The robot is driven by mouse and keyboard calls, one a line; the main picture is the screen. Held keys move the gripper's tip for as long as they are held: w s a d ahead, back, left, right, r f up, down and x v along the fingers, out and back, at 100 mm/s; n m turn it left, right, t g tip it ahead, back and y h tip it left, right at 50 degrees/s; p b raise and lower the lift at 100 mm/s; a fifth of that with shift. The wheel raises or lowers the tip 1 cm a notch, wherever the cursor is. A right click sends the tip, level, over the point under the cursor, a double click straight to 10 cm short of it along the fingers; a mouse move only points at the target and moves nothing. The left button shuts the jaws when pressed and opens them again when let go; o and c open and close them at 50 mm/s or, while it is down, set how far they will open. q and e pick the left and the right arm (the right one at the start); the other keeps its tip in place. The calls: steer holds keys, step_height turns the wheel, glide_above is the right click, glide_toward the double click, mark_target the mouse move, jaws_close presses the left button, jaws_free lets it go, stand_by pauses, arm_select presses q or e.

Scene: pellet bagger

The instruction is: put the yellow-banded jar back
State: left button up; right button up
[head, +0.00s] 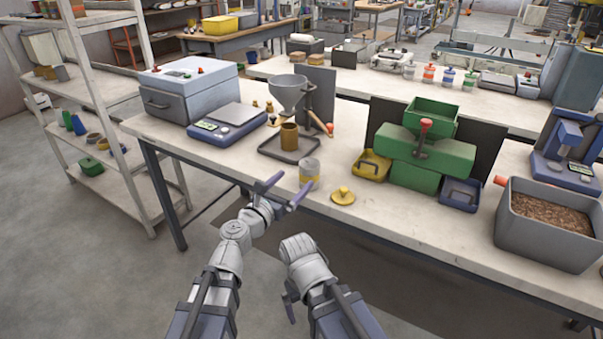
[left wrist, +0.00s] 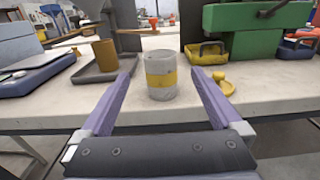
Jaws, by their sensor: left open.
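The yellow-banded jar (head: 309,174) is a grey cylinder with a yellow band around its middle. It stands upright at the front edge of the workbench, and it also shows in the left wrist view (left wrist: 161,80). My left gripper (head: 286,189) is open and empty, just in front of the bench edge. In the left wrist view its two purple fingers point toward the jar, one on each side of it in the picture; I see no contact.
Behind the jar, a dark tray (head: 288,150) holds a brown cup (head: 289,136) below a funnel (head: 288,92). A yellow knobbed lid (head: 343,196) lies to its right. The scale (head: 228,124) is left, the green machine (head: 425,150) right with a yellow bin (head: 371,165).

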arm_select(q)
steer(key=shift+v, duration=1.25)
